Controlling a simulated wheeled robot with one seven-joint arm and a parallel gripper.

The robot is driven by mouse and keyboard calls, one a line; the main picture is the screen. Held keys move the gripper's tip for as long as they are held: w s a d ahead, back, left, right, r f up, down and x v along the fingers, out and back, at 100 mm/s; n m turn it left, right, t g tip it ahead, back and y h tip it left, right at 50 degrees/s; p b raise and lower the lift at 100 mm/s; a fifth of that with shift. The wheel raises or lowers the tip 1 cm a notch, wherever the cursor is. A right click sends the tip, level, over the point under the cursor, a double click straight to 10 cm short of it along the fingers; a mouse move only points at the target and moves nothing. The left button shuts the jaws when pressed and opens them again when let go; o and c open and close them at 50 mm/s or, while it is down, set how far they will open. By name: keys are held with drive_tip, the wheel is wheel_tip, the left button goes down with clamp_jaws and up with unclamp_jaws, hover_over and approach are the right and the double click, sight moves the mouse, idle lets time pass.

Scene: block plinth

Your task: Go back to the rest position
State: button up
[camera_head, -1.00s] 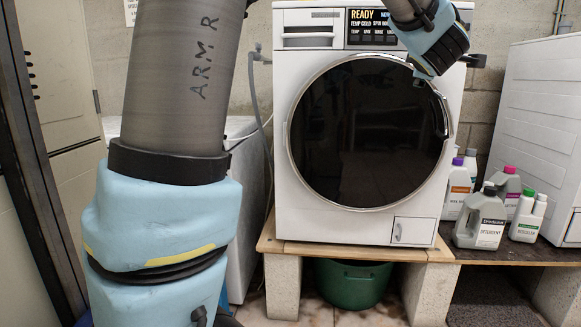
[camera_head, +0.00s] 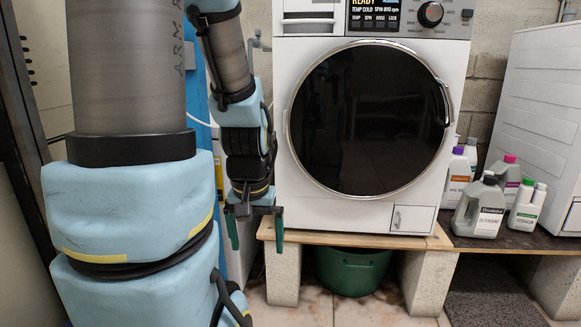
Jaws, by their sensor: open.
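My gripper (camera_head: 256,236) hangs pointing down at the left front of the washing machine (camera_head: 437,176). Its two green-tipped fingers are spread apart with nothing between them. My arm folds down from the top left of the picture, with light blue covers and a grey link. The washing machine's round dark door (camera_head: 369,118) is closed. The dial (camera_head: 430,14) and the display panel above the door are in view, cut by the top edge.
The machine stands on a wooden board (camera_head: 345,240) over concrete blocks (camera_head: 430,283). A green tub (camera_head: 352,273) sits underneath. Several bottles, including a grey detergent jug (camera_head: 480,210), stand on a dark shelf at right, beside a white appliance (camera_head: 545,130). Floor in front is clear.

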wheel_tip(320, 180, up, 25)
drive_tip(key=p, duration=2.5)
drive_tip(key=shift+w, duration=0.1)
drive_tip(key=shift+c, duration=0.2)
